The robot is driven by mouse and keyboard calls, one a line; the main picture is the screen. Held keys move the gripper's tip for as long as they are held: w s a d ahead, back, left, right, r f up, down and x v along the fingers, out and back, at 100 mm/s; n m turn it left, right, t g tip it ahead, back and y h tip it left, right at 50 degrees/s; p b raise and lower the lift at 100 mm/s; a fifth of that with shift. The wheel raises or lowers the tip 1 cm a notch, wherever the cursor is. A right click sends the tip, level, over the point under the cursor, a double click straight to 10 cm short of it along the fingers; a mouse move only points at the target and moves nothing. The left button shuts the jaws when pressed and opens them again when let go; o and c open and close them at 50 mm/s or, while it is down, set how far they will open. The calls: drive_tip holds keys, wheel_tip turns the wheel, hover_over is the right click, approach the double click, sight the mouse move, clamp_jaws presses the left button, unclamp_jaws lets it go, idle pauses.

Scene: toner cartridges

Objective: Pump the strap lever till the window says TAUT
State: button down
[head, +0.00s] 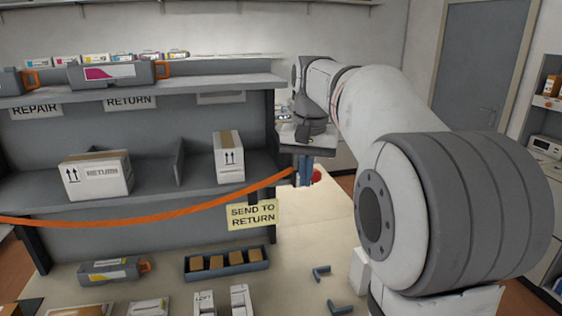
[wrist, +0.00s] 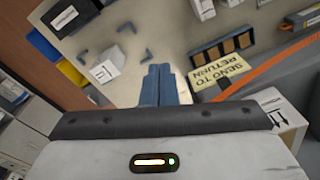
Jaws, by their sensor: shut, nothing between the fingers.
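The orange strap (head: 160,219) runs across the front of the shelf unit and rises to the right post, where its end passes out of sight near my gripper. It also shows in the wrist view (wrist: 275,74) at the right. My gripper (head: 303,178) points down just beside that post, its blue-grey fingers together. In the wrist view the fingers (wrist: 160,72) are shut with nothing between them. I cannot make out the strap lever or its window in either view; the gripper and post may hide them.
A blue tray (head: 227,264) and several small items stand on the table below.

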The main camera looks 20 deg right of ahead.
sight(315, 170)
drive_tip(key=w+d+r+m+g+p, duration=0.1)
drive_tip(key=w+d+r, duration=0.1)
drive_tip(key=w, duration=0.3)
drive_tip(key=w+d+r+m+p, duration=0.2)
drive_tip(key=w+d+r, duration=0.1)
drive_tip(key=w+d, duration=0.2)
drive_tip(key=shift+w+r+g+y, duration=0.3)
drive_tip(key=shift+w+r+g, duration=0.05)
drive_tip(key=shift+w+g, duration=0.05)
drive_tip(key=shift+s+a+f, duration=0.15)
drive_tip(key=shift+f, duration=1.6)
drive_tip(key=shift+s+a+f, duration=0.1)
drive_tip(key=shift+f, duration=1.6)
drive_tip(key=shift+f, duration=0.1)
